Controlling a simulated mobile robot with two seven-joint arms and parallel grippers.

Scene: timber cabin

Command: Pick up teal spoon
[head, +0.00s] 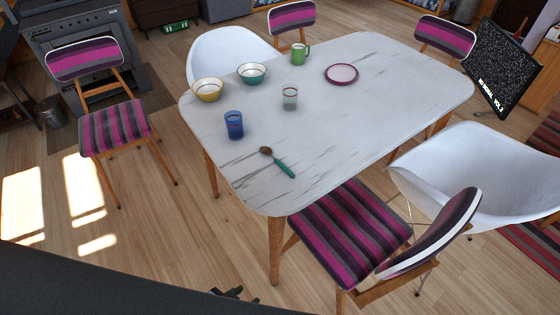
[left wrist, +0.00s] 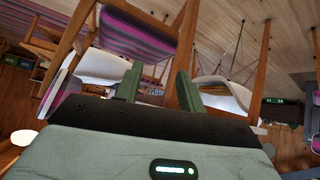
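The teal spoon (head: 284,169) lies on the white table (head: 330,130) near its front left edge. Its handle is teal and its bowl end is brown, pointing to the back left. My left gripper shows small and dark at the bottom of the head view (head: 232,292), low in front of the table and well apart from the spoon. In the left wrist view my left gripper (left wrist: 157,85) has its two green fingers apart with nothing between them. The spoon is not visible in that view. My right gripper is not in view.
A blue cup (head: 234,125), a clear glass (head: 290,98), a yellow bowl (head: 208,91), a teal bowl (head: 252,74), a green mug (head: 300,54) and a plate (head: 341,74) stand on the table. A striped chair (head: 345,230) blocks the front right. Floor at front left is free.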

